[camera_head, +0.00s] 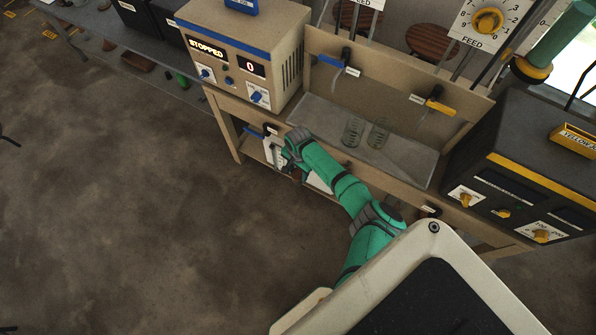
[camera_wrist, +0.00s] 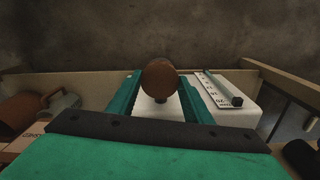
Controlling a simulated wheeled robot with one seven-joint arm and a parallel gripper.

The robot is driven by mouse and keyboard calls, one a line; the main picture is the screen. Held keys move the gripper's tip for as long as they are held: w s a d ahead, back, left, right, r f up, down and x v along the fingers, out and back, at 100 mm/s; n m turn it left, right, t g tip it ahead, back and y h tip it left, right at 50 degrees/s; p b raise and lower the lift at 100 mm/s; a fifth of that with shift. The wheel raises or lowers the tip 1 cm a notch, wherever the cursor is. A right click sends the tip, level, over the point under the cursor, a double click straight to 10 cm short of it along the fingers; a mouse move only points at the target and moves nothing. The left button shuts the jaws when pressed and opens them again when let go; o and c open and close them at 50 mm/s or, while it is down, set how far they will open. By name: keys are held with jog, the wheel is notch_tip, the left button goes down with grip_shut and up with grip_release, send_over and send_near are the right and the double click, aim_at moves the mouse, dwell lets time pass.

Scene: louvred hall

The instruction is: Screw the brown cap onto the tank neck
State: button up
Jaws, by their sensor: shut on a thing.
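The round brown cap (camera_wrist: 160,76) is in the wrist view, between the two green fingers of my gripper (camera_wrist: 161,84), which is shut on it. The white tank (camera_wrist: 150,110) lies below and behind the fingers. A short dark stub shows just under the cap, at the tank's top. I cannot tell whether the cap touches the neck or sits apart from it. In the head view my green arm reaches down to the bench's lower shelf, and its wrist hides most of the gripper and the cap.
A marked strip with a grey bar (camera_wrist: 222,90) lies right of the fingers. A brown rounded object (camera_wrist: 22,112) is at the left. In the head view the bench top holds a control box reading STOPPED (camera_head: 245,55), clear coiled parts (camera_head: 353,132) and a dark box (camera_head: 520,165). Floor at left is clear.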

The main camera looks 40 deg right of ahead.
jog(key=shift+f, duration=0.95)
dwell(1.2)
jog(key=m, duration=0.5)
jog(key=shift+m, duration=0.4)
jog(key=m, duration=1.1)
jog(key=shift+m, duration=0.4)
jog(key=m, duration=0.3)
jog(key=shift+w, duration=0.1)
jog(key=m, duration=0.4)
jog(key=shift+m, duration=0.3)
